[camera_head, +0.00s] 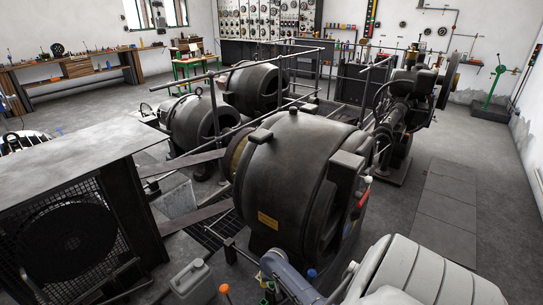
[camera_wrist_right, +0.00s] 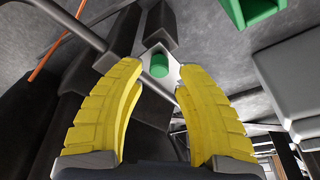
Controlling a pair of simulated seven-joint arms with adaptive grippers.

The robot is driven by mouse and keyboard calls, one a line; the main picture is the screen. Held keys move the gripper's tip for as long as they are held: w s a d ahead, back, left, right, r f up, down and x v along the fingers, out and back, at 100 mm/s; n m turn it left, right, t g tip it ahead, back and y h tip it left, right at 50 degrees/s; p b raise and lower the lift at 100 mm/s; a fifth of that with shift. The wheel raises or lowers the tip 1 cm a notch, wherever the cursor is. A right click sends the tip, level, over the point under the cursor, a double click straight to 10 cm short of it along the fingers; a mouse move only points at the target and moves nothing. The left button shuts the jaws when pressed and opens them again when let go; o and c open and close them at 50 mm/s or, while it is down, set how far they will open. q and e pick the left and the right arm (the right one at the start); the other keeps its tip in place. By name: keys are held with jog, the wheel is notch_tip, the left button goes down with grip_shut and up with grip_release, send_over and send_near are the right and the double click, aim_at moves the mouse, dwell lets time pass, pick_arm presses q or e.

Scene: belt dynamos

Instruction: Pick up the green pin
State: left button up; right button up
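The green pin (camera_wrist_right: 159,66) shows in the right wrist view as a short green cylinder against a small white plate (camera_wrist_right: 166,54). My right gripper (camera_wrist_right: 160,73) has two yellow ribbed fingers. They are open, with their tips apart on either side of the pin in the picture. Nothing shows held between them, and I cannot tell how far the pin is beyond the tips. In the head view I cannot make out the pin or the yellow fingers clearly. My left gripper does not show.
A grey bar (camera_wrist_right: 65,22) and an orange rod (camera_wrist_right: 57,43) cross the wrist view's upper left. A green part (camera_wrist_right: 254,9) is at its upper right. A large dark dynamo (camera_head: 285,180) fills the head view's middle. A grey canister (camera_head: 193,281) stands at the bottom.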

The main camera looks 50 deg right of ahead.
aim_at(271, 283)
jog(key=shift+x, duration=1.75)
jog(key=shift+d, duration=0.1)
jog(key=shift+c, duration=0.3)
grip_shut()
